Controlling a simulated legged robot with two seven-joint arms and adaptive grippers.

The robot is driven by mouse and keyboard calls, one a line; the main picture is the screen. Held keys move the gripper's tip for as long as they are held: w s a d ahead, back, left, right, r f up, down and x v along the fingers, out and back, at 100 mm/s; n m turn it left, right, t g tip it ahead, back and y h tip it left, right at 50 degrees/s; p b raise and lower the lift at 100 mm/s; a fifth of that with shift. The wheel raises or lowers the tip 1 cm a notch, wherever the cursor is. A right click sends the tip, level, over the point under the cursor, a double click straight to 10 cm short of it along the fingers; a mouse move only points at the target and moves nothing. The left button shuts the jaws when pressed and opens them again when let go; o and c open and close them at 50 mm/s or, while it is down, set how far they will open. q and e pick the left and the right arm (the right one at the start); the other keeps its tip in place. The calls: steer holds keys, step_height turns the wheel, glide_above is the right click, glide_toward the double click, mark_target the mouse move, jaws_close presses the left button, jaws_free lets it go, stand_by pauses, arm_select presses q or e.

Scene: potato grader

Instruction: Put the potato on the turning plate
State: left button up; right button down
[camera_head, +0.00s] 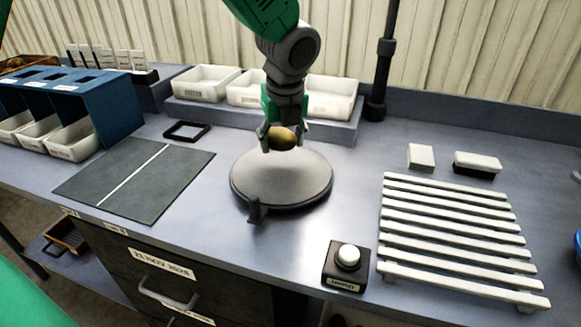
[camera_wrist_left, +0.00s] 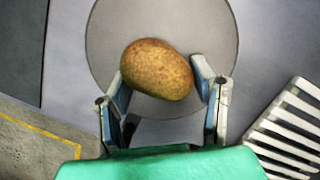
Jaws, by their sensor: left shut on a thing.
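My left gripper (camera_head: 284,138) is shut on the brown potato (camera_head: 283,141) and holds it over the back part of the turning plate. The potato also shows in the left wrist view (camera_wrist_left: 157,69), between the two fingers of my left gripper (camera_wrist_left: 160,88). The turning plate (camera_head: 281,182) is a round grey disc on the bench with a small tab at its front edge. Nothing else lies on it. Whether the potato touches the plate or hangs just above it I cannot tell. My right gripper is not in view.
A white slatted rack (camera_head: 455,240) lies to the right. A black box with a white button (camera_head: 347,257) stands at the front. A dark mat (camera_head: 135,178) lies left of the plate. White bins (camera_head: 205,82) stand behind. A blue sorter (camera_head: 95,110) is at far left.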

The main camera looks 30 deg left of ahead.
mark_target(281, 170)
arm_select(q)
steer(key=shift+d+f, duration=0.5)
steer(key=shift+f, duration=0.65)
steer(key=f, duration=0.1)
steer(key=a+f+b, duration=0.1)
steer(key=f, duration=0.1)
steer(key=shift+f, duration=0.1)
steer(key=shift+a, duration=0.2)
steer(key=o, duration=1.4)
steer(key=shift+d, duration=0.45)
steer(key=shift+r, duration=0.25)
steer(key=p+v, duration=0.2)
steer(key=v, duration=0.9)
steer(key=shift+a, duration=0.15)
steer(key=shift+r, duration=0.35)
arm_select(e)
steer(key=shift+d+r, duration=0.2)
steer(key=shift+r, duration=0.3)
